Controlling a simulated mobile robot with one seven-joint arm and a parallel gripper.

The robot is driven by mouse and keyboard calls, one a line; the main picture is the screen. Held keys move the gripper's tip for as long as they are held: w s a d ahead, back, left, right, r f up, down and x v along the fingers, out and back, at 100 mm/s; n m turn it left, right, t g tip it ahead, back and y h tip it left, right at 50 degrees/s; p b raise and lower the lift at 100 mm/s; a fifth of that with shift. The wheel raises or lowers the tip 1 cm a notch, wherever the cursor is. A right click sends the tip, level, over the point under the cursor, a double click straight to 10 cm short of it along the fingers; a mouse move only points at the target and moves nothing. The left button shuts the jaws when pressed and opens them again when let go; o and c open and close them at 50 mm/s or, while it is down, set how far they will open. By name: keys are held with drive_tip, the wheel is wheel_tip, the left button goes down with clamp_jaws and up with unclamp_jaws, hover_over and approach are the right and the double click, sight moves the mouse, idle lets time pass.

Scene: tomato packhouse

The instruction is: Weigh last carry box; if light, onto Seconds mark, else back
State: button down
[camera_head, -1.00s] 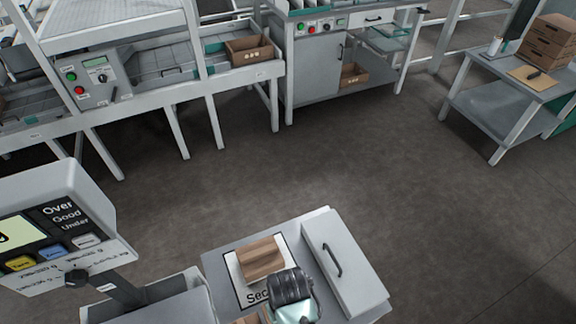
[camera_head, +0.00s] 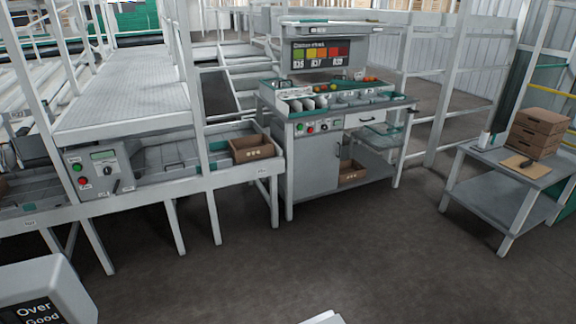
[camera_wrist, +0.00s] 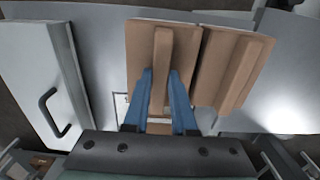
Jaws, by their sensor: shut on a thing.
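In the wrist view, my gripper (camera_wrist: 160,100) has its blue fingers closed on the raised middle grip of a brown carry box (camera_wrist: 138,50). A second brown carry box (camera_wrist: 213,62) sits close to its right; whether they touch is unclear. Part of a white, dark-edged mark (camera_wrist: 120,106) shows below the held box; its wording is hidden. I cannot tell whether the held box is resting or lifted. In the head view, the scale's display head (camera_head: 50,290) shows only "Over" and "Good"; its reading is out of frame. My gripper is outside the head view.
A grey unit with a black handle (camera_wrist: 55,110) stands left in the wrist view. In the head view, a brown box (camera_head: 252,148) sits on the conveyor line, another (camera_head: 351,173) under the grading bench. Brown boxes (camera_head: 540,130) are stacked on the right table. Floor between is clear.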

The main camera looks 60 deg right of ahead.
drive_tip(key=shift+f, duration=0.25)
drive_tip(key=c, duration=0.7)
unclamp_jaws()
drive_tip(key=shift+c, duration=1.4)
wheel_tip(320, 180, up, 7)
drive_tip(key=p, duration=0.8)
